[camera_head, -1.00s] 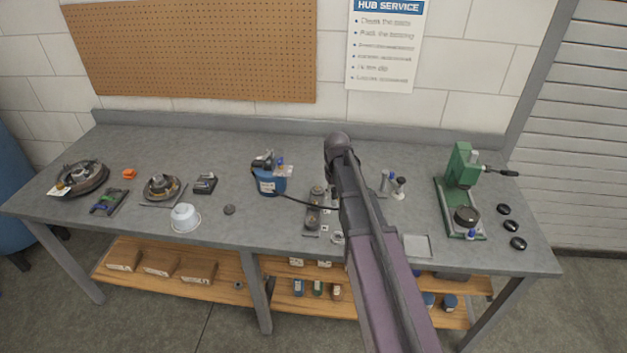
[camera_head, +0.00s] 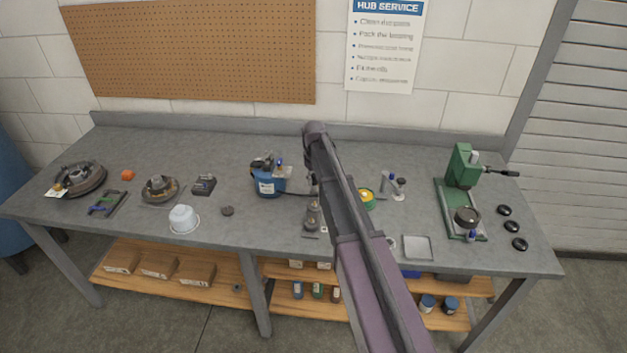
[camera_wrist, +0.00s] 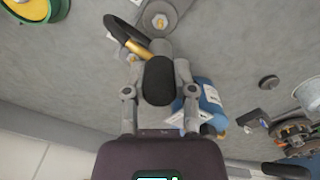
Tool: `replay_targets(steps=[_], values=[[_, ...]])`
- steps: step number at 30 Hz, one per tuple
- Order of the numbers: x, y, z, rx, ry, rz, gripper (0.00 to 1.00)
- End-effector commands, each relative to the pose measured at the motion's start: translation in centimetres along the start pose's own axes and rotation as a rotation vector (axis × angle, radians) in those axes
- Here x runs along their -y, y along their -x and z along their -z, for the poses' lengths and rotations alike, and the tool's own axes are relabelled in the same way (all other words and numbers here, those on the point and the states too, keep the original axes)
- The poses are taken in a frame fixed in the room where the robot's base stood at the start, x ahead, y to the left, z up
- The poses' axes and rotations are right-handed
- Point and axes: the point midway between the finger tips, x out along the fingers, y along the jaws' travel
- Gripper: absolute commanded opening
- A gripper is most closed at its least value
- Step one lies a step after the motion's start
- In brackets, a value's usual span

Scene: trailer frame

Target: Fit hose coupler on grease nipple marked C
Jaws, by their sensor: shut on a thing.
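In the wrist view my gripper (camera_wrist: 160,70) is shut on the hose coupler (camera_wrist: 160,84), seen as a dark rounded body between the fingers. A black hose (camera_wrist: 122,24) with a brass-coloured part curves beside it. Just beyond the fingertips is a grey fixture (camera_wrist: 172,8) with a brass nipple (camera_wrist: 160,20); a gap shows between it and the coupler. White tags lie near the hose, but I cannot read their letters, so which nipple is C is unclear.
A blue grease pump (camera_head: 269,184) stands left of the fixture. A white tub (camera_head: 183,219) sits further left.

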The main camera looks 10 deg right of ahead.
Motion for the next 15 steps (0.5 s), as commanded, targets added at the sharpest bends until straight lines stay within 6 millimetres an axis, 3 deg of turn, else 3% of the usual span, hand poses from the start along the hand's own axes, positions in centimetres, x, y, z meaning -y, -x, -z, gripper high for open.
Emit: replay_targets(steps=[15], values=[[0.1, -3.1, 0.0, 0.0, 0.001, 0.0, 0.0]])
